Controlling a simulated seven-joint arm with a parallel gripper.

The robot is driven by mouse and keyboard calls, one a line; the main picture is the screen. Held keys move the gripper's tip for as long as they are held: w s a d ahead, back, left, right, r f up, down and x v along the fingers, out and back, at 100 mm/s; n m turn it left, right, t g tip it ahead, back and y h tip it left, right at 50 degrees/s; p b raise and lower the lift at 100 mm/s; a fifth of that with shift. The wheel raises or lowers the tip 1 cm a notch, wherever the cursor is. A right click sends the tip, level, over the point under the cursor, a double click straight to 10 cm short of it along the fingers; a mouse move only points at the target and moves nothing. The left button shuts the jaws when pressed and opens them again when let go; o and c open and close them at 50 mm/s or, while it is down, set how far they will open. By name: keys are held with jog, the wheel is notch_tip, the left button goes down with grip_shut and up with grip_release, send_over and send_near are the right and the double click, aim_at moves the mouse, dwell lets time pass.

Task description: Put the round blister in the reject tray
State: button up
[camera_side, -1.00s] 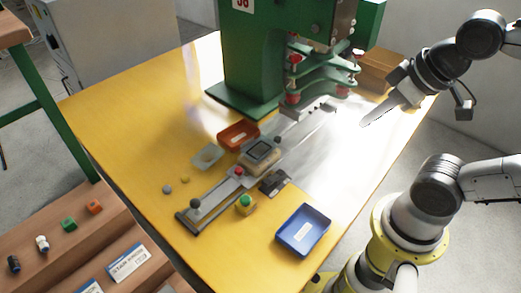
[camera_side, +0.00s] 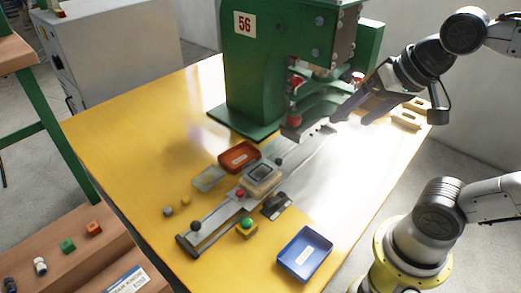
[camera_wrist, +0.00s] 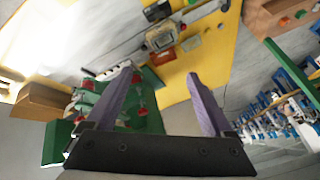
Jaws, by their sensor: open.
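A pale, see-through dish (camera_side: 208,178) lies on the yellow table beside the orange tray; I cannot tell for sure whether it is the round blister. Another clear piece (camera_side: 262,174) sits over a dark square on the slide fixture. A blue tray (camera_side: 305,255) with a white label stands at the table's front right, and an orange tray (camera_side: 239,156) with a label stands near the press; both labels are too small to read. My gripper (camera_side: 350,119) is open and empty beside the press, away from these; its two spread fingers also show in the wrist view (camera_wrist: 160,73).
The green press (camera_side: 262,60) stands at the back. A metal slide rail (camera_side: 215,222) crosses the table. A yellow block with a green button (camera_side: 246,229) and a dark card (camera_side: 276,206) lie near it. Wooden blocks (camera_side: 408,115) lie right of my gripper.

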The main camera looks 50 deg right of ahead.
jog(key=w+m+g, duration=0.1)
jog(key=w+m, duration=0.5)
jog(key=w, duration=0.4)
jog(key=m+g, duration=0.4)
jog(key=m, duration=0.1)
send_over(260, 165)
jog(key=s+a, duration=0.2)
notch_tip(260, 165, down, 15)
jog(key=shift+g, duration=0.7)
jog(key=shift+a+f, duration=0.1)
jog(key=shift+f, duration=7)
jog(key=c, duration=0.8)
jog(key=shift+r, duration=0.15)
